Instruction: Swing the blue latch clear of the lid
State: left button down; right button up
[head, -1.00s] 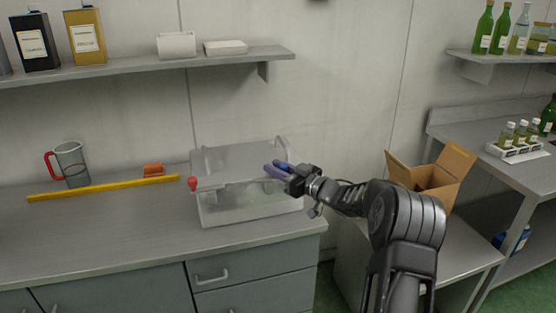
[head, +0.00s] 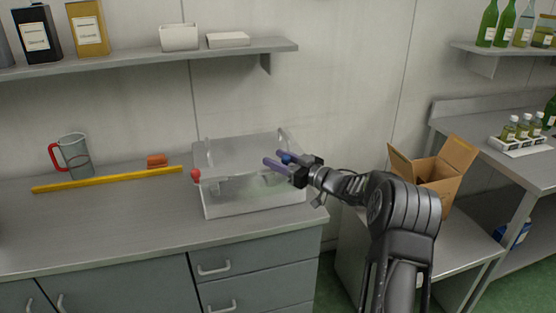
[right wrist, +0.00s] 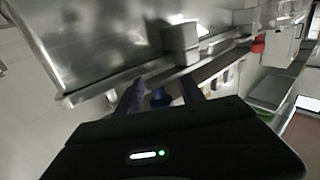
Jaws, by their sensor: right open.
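A clear box (head: 225,207) with a see-through lid (head: 235,150) stands on the grey counter; the lid looks closed. The small blue latch (head: 287,159) is at the box's right side, partly hidden by my right gripper (head: 273,158). The gripper's purple fingers are open and lie on either side of the latch. In the right wrist view the blue latch (right wrist: 160,97) shows between the two fingers (right wrist: 161,92), with a gap visible; contact is unclear. My left gripper is out of view.
A shelf (head: 140,60) hangs above. An open cardboard box (head: 437,175) stands right of my arm. The front counter is clear.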

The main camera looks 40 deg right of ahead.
jog(key=shift+s, duration=0.1)
jog(key=b+v, duration=0.1)
jog(key=v, duration=0.6)
jog(key=shift+s+d+b, duration=0.15)
jog(key=shift+s+b, duration=0.1)
jog(key=shift+b, duration=0.15)
